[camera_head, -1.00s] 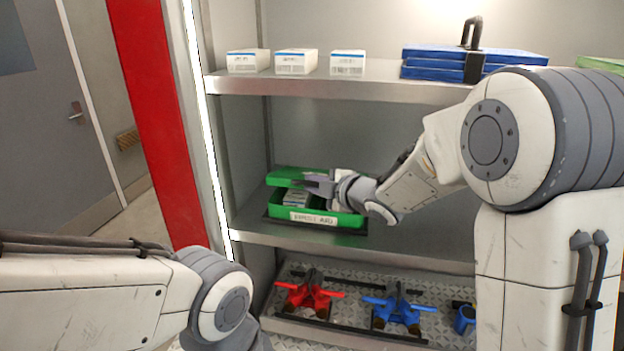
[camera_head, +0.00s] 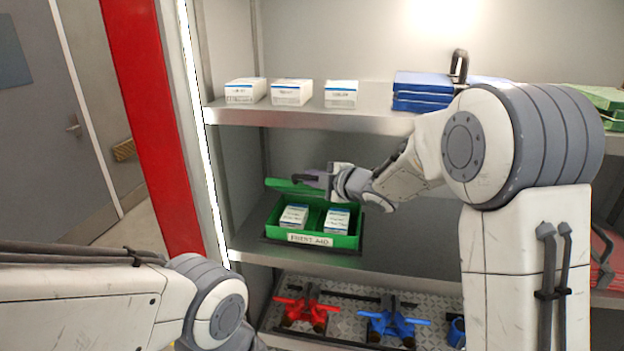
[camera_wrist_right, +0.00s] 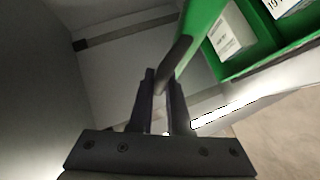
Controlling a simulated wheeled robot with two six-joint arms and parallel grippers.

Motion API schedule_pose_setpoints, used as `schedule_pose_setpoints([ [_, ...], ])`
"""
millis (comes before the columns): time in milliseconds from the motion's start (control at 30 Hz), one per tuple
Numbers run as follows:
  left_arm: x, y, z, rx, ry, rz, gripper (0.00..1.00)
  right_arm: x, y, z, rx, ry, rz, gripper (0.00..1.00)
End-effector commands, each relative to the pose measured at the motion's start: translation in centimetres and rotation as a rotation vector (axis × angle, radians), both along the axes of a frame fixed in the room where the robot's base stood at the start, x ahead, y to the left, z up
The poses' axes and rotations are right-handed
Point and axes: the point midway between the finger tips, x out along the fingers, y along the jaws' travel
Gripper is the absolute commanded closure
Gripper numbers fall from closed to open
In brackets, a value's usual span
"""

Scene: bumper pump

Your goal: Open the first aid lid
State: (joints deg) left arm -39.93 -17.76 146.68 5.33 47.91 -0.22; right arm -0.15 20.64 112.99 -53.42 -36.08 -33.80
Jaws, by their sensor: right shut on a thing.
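The green first aid box (camera_head: 272,228) stands on the middle shelf with a "FIRST AID" label on its front. Its green lid (camera_head: 285,185) is raised along the back, and two white boxes (camera_head: 294,215) (camera_head: 338,221) show in its compartments. My right gripper (camera_head: 318,180) is at the lid, above the box's back part. In the right wrist view, the fingers (camera_wrist_right: 163,95) are shut on the dark handle (camera_wrist_right: 175,70) at the edge of the green lid (camera_wrist_right: 200,35). My left arm shows at lower left, but its gripper is outside the picture.
The upper shelf (camera_head: 300,116) above carries white cartons (camera_head: 291,92) and blue cases (camera_head: 425,90). The lower shelf holds a red tool (camera_head: 306,310) and a blue tool (camera_head: 393,322). The middle shelf is bare right of the box.

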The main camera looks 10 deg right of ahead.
Motion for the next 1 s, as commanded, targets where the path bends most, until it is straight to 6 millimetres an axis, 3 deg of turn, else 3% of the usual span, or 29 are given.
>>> schedule_pose_setpoints([
  [133, 0.0, 0.0, 0.0, 0.0, 0.0, 0.0, 0.5, 0.0, 0.0, 0.0, 0.0, -0.001, 0.0, 1.0],
  [167, 0.0, 0.0, 0.0, 0.0, 0.0, 0.0, 0.5, 0.0, 0.0, 0.0, 0.0, -0.001, 0.0, 0.77],
  [200, 0.0, 0.0, 0.0, 0.0, 0.0, 0.0, 0.5, 0.0, 0.0, 0.0, 0.0, 0.0, 0.0, 0.61],
  [233, 0.0, 0.0, 0.0, 0.0, 0.0, 0.0, 0.5, 0.0, 0.0, 0.0, 0.0, 0.0, 0.0, 0.54],
  [667, 0.0, 0.0, -0.4, 0.0, 0.0, 0.001, 0.5, -0.7, -0.5, 0.2, -0.001, -0.003, -0.001, 0.54],
  [1000, 0.0, 0.0, -2.0, 0.0, 0.0, 0.003, 0.5, -6.0, -3.6, 2.2, -0.001, -0.004, -0.003, 0.54],
])
